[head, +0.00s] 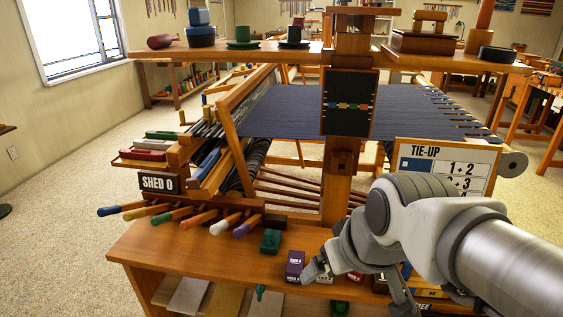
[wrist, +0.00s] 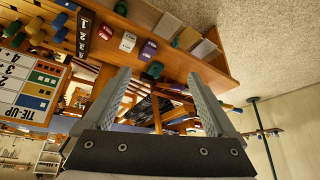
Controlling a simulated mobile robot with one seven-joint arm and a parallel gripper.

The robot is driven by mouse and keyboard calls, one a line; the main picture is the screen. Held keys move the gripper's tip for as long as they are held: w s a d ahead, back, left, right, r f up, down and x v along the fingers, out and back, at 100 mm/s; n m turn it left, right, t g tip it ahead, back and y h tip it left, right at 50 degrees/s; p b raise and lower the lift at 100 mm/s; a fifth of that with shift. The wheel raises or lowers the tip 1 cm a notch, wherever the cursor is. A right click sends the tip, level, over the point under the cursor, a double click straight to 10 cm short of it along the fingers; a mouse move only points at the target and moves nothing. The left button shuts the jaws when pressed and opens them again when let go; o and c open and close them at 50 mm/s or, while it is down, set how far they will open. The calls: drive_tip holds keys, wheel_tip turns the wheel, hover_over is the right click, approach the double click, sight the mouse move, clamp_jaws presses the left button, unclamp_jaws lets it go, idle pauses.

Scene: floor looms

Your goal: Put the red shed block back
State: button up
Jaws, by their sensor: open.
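A small red block (head: 355,277) with a white label stands on the wooden bench shelf, partly hidden behind my gripper in the head view. It also shows in the wrist view (wrist: 128,42), beyond my fingertips. A purple labelled block (head: 294,266) stands to its left on the same shelf, and shows in the wrist view (wrist: 149,50). My gripper (head: 356,290) is open above the front of the shelf. Both fingers show apart in the wrist view (wrist: 158,76), with nothing between them. The SHED 0 sign (head: 158,183) is at the loom's left side.
A green block (head: 270,241) stands behind the purple one. Several coloured handles (head: 200,217) stick out at the left. The TIE-UP board (head: 447,163) stands behind my arm at the right. The loom post (head: 337,205) rises at the middle. Bare shelf (head: 165,247) lies left.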

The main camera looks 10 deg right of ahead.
drive_tip(key=s, duration=0.1)
drive_tip(key=s+d+r+m, duration=0.1)
drive_tip(key=s+r+m+h, duration=0.1)
drive_tip(key=shift+s+d, duration=0.25)
drive_tip(key=shift+d, duration=0.15)
drive_tip(key=shift+r, duration=0.1)
wheel_tip(320, 180, up, 14)
drive_tip(key=p, duration=1.4)
